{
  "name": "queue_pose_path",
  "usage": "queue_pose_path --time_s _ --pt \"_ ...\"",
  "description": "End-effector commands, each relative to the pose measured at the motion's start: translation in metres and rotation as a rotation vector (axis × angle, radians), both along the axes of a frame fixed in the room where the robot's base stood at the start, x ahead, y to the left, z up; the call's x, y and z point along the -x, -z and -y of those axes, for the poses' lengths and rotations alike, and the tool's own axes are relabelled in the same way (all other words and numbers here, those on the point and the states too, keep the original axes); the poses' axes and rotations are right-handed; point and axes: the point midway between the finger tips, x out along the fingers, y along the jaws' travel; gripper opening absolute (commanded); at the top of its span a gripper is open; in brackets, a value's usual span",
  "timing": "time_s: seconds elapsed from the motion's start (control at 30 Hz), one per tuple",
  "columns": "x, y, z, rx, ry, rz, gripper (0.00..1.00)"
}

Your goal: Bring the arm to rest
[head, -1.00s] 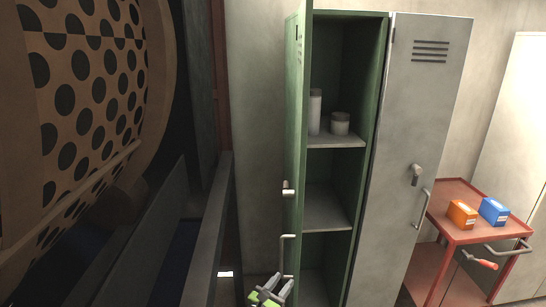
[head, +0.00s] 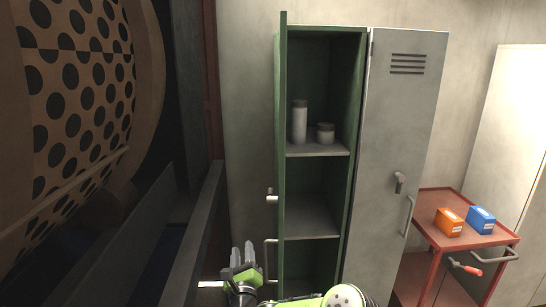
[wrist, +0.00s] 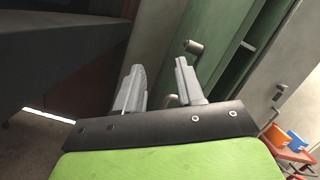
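My gripper (head: 242,257) shows at the bottom of the head view, in front of and left of the open green locker door (head: 283,150). Its two grey fingers point up and stand a small gap apart. In the wrist view the fingers (wrist: 160,85) are clearly apart with nothing between them. The green door (wrist: 225,75) and its handle lie beyond the fingers there. Part of my green arm lies along the bottom edge of the head view.
The open locker holds a tall white bottle (head: 299,122) and a short jar (head: 325,133). A closed grey locker (head: 400,140) stands beside it. A red cart (head: 437,236) at right bears an orange box (head: 448,222) and a blue box (head: 481,219). The perforated drum (head: 75,100) fills the left.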

Motion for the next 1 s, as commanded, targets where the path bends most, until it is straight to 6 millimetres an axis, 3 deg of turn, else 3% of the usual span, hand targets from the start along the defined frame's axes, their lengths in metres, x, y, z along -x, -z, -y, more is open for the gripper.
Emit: queue_pose_path --time_s 0.03,0.2,0.33,0.47,0.57,0.7,0.83,0.9,1.0 --pt "0.004 -0.021 -0.014 0.110 -0.069 0.029 0.38" --pt "0.038 -0.070 -0.051 0.684 -0.309 0.117 0.38" --pt "0.076 -0.085 -0.041 1.186 -0.435 0.147 0.38" --pt "0.119 -0.092 0.007 1.647 -0.514 0.109 0.38" --pt "0.160 -0.098 0.060 1.944 -0.571 0.027 0.38" --pt "0.238 -0.102 0.140 2.243 -0.684 -0.141 0.38" --pt "0.326 -0.095 0.201 2.374 -0.845 -0.285 0.38" --pt "0.367 -0.087 0.220 2.394 -0.934 -0.325 0.38" --pt "0.406 -0.076 0.234 2.395 -1.032 -0.343 0.38"
